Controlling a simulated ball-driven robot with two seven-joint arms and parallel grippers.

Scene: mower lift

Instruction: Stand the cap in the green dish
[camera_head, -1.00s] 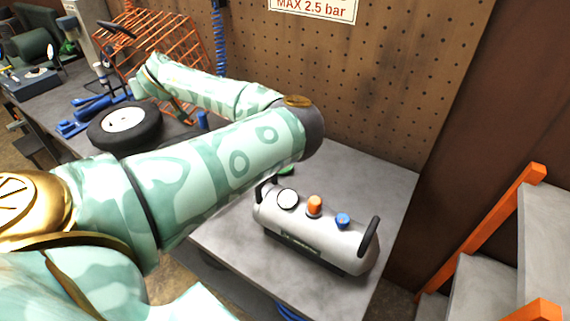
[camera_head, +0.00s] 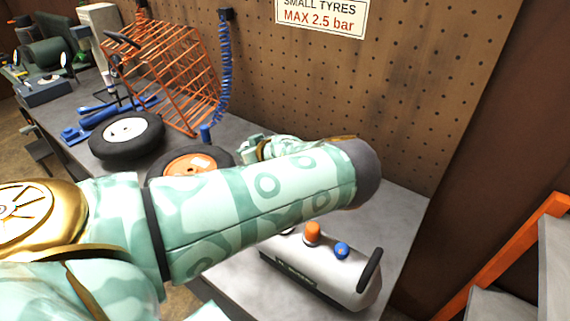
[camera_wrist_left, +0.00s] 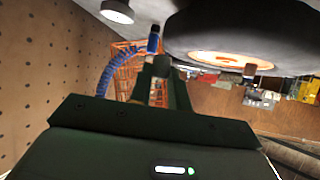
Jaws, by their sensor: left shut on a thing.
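My left gripper (camera_wrist_left: 163,72) is shut in the left wrist view, its dark fingers close together on a small dark grey thing that looks like the cap (camera_wrist_left: 162,64); its shape is hard to make out. In the head view my left arm crosses the bench and folds back, with the hand beside the orange-hubbed wheel (camera_head: 188,163); the fingertips are hidden there. That wheel's tyre fills the top right of the left wrist view (camera_wrist_left: 240,30). The green dish is not visible now; my arm covers that part of the bench. My right gripper is not in view.
A silver air tank (camera_head: 330,277) with orange and blue knobs stands at the bench front. A white-hubbed wheel (camera_head: 125,130), an orange wire rack (camera_head: 165,75) and a blue coiled hose (camera_head: 225,70) are left and behind.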

